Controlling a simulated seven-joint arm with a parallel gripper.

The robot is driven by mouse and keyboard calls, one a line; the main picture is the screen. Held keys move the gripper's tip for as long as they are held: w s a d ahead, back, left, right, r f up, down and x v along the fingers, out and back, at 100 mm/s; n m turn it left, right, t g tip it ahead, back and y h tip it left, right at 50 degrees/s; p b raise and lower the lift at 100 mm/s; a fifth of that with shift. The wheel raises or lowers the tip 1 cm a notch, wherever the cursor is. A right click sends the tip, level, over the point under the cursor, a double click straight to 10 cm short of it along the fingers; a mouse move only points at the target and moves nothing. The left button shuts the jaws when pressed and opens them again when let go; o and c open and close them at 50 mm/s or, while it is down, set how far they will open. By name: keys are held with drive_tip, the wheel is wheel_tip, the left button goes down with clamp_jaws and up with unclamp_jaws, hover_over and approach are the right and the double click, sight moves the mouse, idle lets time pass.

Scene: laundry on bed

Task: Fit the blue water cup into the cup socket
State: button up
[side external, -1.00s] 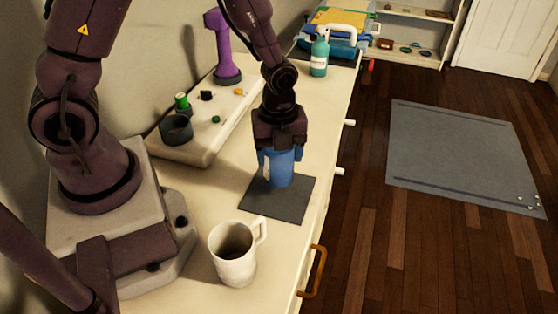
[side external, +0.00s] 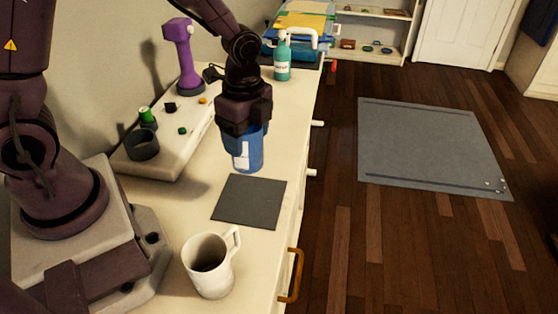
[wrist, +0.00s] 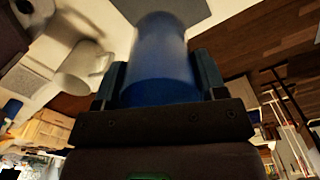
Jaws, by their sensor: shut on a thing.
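The blue water cup (side external: 249,152) is held in my gripper (side external: 243,128), which is shut on it. In the side view the cup hangs upright above the counter, just behind the dark grey square mat (side external: 249,202); a pale label shows on its side. In the wrist view the cup (wrist: 158,62) stands between the two fingers (wrist: 160,85), slightly blurred. The cup socket looks to be the dark round ring (side external: 142,145) on the raised cream board at the left, apart from the cup. Its inside is only partly visible.
The raised cream board (side external: 185,150) also carries a purple tool (side external: 184,60), a green-topped item (side external: 147,116) and small pieces. A white mug (side external: 209,266) stands at the front. A teal bottle (side external: 282,60) is farther back. The grey mat is bare.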

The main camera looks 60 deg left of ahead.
drive_tip(key=n, duration=0.3)
drive_tip(key=w+n, duration=0.1)
drive_tip(key=shift+a+r+n, duration=0.1)
drive_tip(key=shift+r+n, duration=0.2)
drive_tip(key=shift+r, duration=0.1)
drive_tip(key=n, duration=0.2)
drive_tip(key=w+n, duration=0.1)
drive_tip(key=n, duration=0.1)
drive_tip(key=shift+a+r, duration=0.1)
drive_tip(key=shift+r, duration=0.3)
drive_tip(key=s+a+r+n, duration=0.3)
drive_tip(key=a+n, duration=0.6)
drive_tip(key=a, duration=0.1)
drive_tip(key=s+a+f+n, duration=0.2)
drive_tip(key=s, duration=0.9)
drive_tip(key=shift+w+a+f, duration=1.1)
drive_tip(key=shift+w+f, duration=0.95)
drive_tip(key=shift+f, duration=0.15)
drive_tip(key=shift+w+a+f, duration=1.15)
drive_tip(key=shift+w+f, duration=0.9)
drive_tip(key=shift+f, duration=0.2)
drive_tip(key=shift+w+a+f, duration=1.1)
drive_tip(key=shift+w+f, duration=0.95)
drive_tip(key=shift+f, duration=0.15)
drive_tip(key=shift+f, duration=0.1)
